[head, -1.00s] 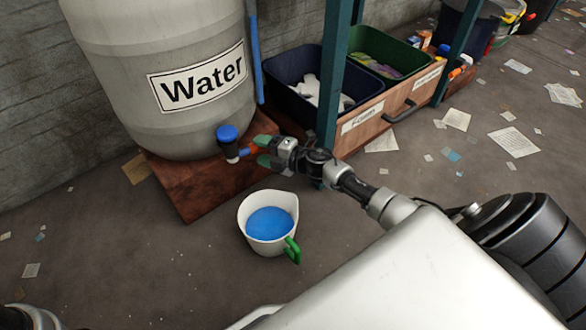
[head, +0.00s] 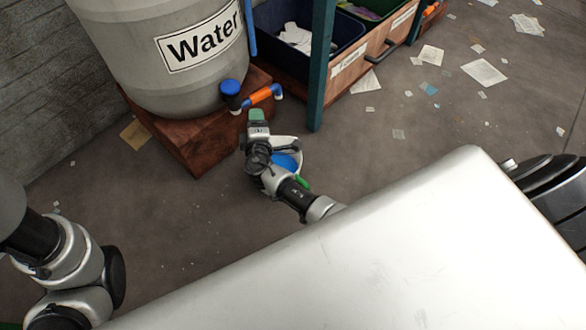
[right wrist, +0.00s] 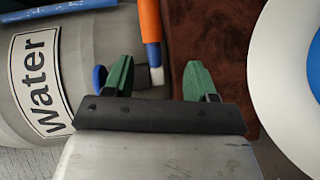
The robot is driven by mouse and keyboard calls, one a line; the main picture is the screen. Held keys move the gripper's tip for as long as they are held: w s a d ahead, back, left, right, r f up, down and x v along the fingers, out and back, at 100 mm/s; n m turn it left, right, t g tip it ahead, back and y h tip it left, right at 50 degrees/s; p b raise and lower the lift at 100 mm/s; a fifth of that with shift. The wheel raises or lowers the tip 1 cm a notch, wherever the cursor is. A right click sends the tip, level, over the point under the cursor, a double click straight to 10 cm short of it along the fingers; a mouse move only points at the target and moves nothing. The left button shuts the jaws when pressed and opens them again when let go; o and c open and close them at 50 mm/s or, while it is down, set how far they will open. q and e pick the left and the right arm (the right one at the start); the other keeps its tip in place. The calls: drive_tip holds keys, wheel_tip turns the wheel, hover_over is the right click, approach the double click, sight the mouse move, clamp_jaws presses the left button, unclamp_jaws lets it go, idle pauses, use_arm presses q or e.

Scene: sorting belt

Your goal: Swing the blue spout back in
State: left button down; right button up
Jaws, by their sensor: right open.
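The blue spout (head: 248,102) is part of the tap low on the water barrel (head: 175,80), below a blue knob (head: 231,88). It has an orange sleeve (head: 262,95) and points right, away from the barrel. My right gripper (head: 256,116) has green fingers and is just in front of the spout, over the jug's far edge. In the right wrist view my right gripper (right wrist: 158,80) is open. The orange sleeve (right wrist: 150,20) and pale tube end show between or beyond its fingers; contact cannot be told. My left gripper is out of view.
A white jug (head: 290,145) with blue liquid and a green handle stands on the floor, partly hidden by my right arm. The barrel stands on a reddish-brown block (head: 190,150). A teal post (head: 320,70) and bins (head: 350,45) stand right of the spout.

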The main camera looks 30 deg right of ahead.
drive_tip(key=a+p+v, duration=0.1)
drive_tip(key=p+v, duration=0.3)
drive_tip(key=v, duration=0.7)
drive_tip(key=s+d+m+g+y+p, duration=0.1)
drive_tip(key=s+g+p, duration=0.3)
drive_tip(key=p, duration=0.5)
drive_tip(key=s+d+f+m+g+y+p, duration=0.1)
drive_tip(key=s+d+g+p, duration=0.3)
drive_tip(key=s+p, duration=0.4)
drive_tip(key=shift+s+f+p, duration=0.3)
drive_tip(key=shift+s+p, duration=0.1)
drive_tip(key=shift+p, duration=0.1)
